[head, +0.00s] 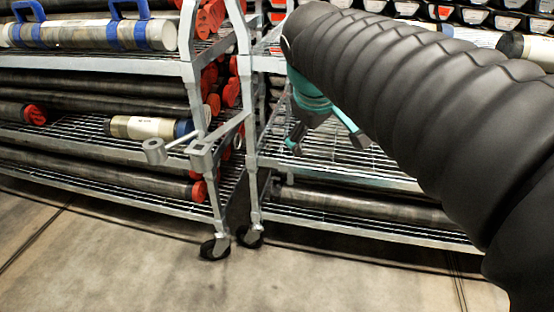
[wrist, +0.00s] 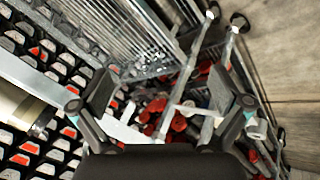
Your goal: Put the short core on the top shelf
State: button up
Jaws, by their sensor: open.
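A short cream core (head: 148,127) with a blue band lies on the middle shelf of the left rack. Another cream core (head: 530,48) with a dark end shows at the right edge, high on the right rack. A cream cylinder with a dark end also shows at the left of the wrist view (wrist: 22,108). The top shelf (head: 110,62) of the left rack carries a long white core (head: 85,35) with blue handles. My gripper (head: 325,142) is open and empty, above the right rack's wire middle shelf. Its spread fingers show in the wrist view (wrist: 162,85).
Metal rack posts (head: 252,140) and a bracket (head: 200,155) stand left of my gripper. Dark cores with red caps (head: 198,190) fill other shelves. The right rack's middle shelf (head: 345,160) is mostly bare. The concrete floor (head: 120,270) in front is clear.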

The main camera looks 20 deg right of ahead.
jog(key=s+a+f+m+y, duration=0.3)
jog(key=s+a+f, duration=0.4)
jog(key=s+f, duration=0.3)
notch_tip(320, 180, down, 2)
jog(key=shift+s+a+f+m+t, duration=0.1)
jog(key=shift+s+a+m+t, duration=0.15)
jog(key=shift+m, duration=0.25)
notch_tip(320, 180, up, 3)
jog(key=p, duration=0.2)
jog(key=shift+p, duration=0.4)
